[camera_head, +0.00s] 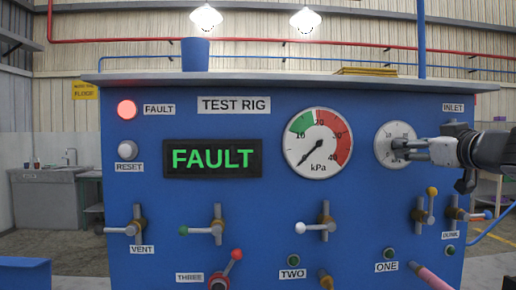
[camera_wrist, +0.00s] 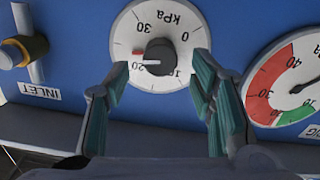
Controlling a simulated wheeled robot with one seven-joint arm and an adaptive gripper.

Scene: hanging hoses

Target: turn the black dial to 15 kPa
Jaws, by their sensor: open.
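The black dial (camera_wrist: 160,56) sits in the middle of a round white kPa scale (camera_wrist: 128,30), which appears upside down in the wrist view. Its white pointer line points left, close to the 20 mark, beside a small red mark. My gripper (camera_head: 405,150) is open in front of the scale. In the wrist view its fingers (camera_wrist: 160,68) stand on either side of the dial with gaps; I cannot tell how deep they reach.
The blue test rig panel carries a large kPa gauge (camera_head: 318,142), its needle at the low end. A red FAULT lamp (camera_head: 127,109) is lit, and a display (camera_head: 212,158) reads FAULT. Several valve handles sit below. The INLET valve (camera_wrist: 26,50) is near the scale.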

